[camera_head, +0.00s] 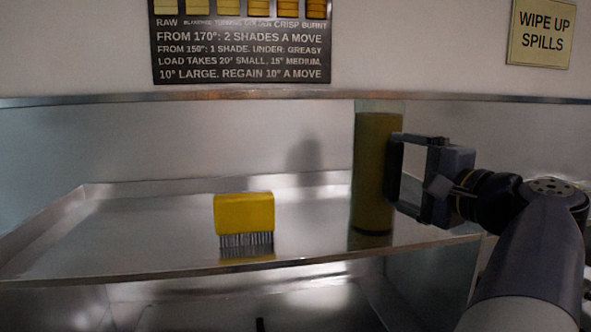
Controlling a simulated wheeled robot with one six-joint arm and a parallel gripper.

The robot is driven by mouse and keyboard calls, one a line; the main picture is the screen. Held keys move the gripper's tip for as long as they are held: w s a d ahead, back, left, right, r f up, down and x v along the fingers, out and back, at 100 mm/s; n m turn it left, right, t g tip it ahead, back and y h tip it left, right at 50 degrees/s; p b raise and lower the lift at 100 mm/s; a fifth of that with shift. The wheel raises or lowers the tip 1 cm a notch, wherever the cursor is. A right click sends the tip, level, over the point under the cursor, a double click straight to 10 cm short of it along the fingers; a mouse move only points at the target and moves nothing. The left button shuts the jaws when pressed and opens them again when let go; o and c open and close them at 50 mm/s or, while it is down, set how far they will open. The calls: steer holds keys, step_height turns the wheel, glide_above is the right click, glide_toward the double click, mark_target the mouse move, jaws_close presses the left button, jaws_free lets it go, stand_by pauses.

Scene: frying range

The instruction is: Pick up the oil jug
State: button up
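The oil jug (373,180) is a tall, clear cylinder filled nearly to the top with brownish-yellow oil. It stands upright at the right part of the steel tray. My gripper (402,172) comes in from the right at the jug's right side. A dark upright piece there meets or overlaps the jug's edge; I cannot tell whether it is a handle or a finger pad. Whether the fingers are closed on the jug is not clear from this view.
A yellow brush (244,212) with metal bristles stands on the steel tray (130,240), left of the jug. A raised rim runs along the tray's back. A dark chart (240,45) and a "WIPE UP SPILLS" sign (541,33) hang on the wall. The tray's left part is clear.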

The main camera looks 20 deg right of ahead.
steer(key=c, duration=0.9)
steer(key=shift+r, duration=0.1)
steer(key=shift+c, duration=0.4)
steer(key=shift+r, duration=0.1)
